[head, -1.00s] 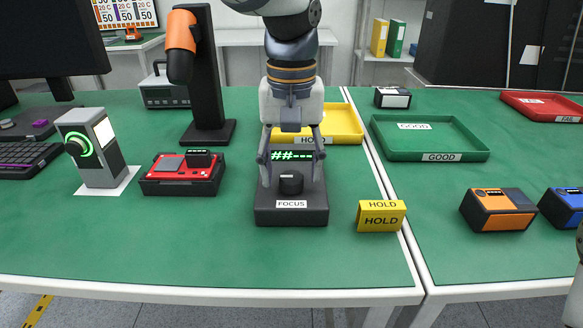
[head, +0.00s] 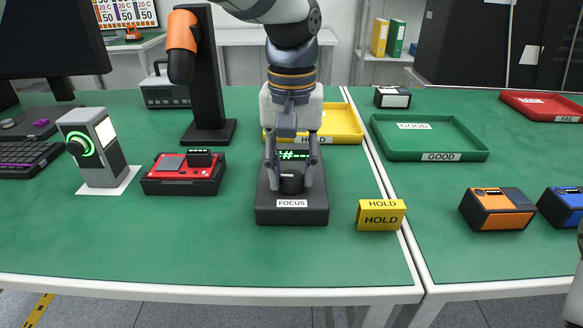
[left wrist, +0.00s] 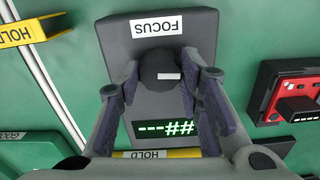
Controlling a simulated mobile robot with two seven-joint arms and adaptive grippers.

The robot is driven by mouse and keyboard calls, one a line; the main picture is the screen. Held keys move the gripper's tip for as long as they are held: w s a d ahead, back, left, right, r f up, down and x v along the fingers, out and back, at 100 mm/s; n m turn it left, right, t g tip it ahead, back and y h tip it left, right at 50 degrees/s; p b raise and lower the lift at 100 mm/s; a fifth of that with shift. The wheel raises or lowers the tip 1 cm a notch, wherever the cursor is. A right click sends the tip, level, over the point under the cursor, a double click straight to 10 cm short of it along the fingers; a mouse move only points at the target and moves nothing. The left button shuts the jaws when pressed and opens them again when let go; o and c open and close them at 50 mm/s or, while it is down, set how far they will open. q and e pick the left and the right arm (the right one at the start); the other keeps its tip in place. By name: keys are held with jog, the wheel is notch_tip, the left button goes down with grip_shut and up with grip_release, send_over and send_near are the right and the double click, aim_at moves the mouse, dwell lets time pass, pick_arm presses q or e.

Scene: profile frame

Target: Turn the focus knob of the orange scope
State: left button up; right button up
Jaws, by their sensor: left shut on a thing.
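The orange scope (head: 181,45) is an orange head on a black column at the back left. The black focus box (head: 264,212), labelled FOCUS, stands at the table's middle. My left gripper (head: 291,181) points down at it and is shut on its dark round focus knob (head: 291,187). In the left wrist view the knob (left wrist: 158,66) lies between the two fingers and shows a white mark. The box's green display (left wrist: 165,128) reads two hash signs and three dashes, upside down there; the fingers partly cover it in the head view. My right gripper is not in view.
A red device (head: 182,188) lies left of the box, and a yellow HOLD sign (head: 381,216) stands to its right. A yellow tray (head: 345,126) is behind the box. A green GOOD tray (head: 430,156) is at the right. The table in front of the box is clear.

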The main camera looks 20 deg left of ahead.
aim_at(292, 176)
pick_arm(q)
jog(key=m, duration=0.6)
jog(key=shift+m, duration=0.4)
jog(key=m, duration=0.5)
jog(key=shift+m, duration=0.4)
jog(key=o, duration=1.2)
jog(key=shift+c, duration=0.2)
notch_tip(292, 176, up, 12)
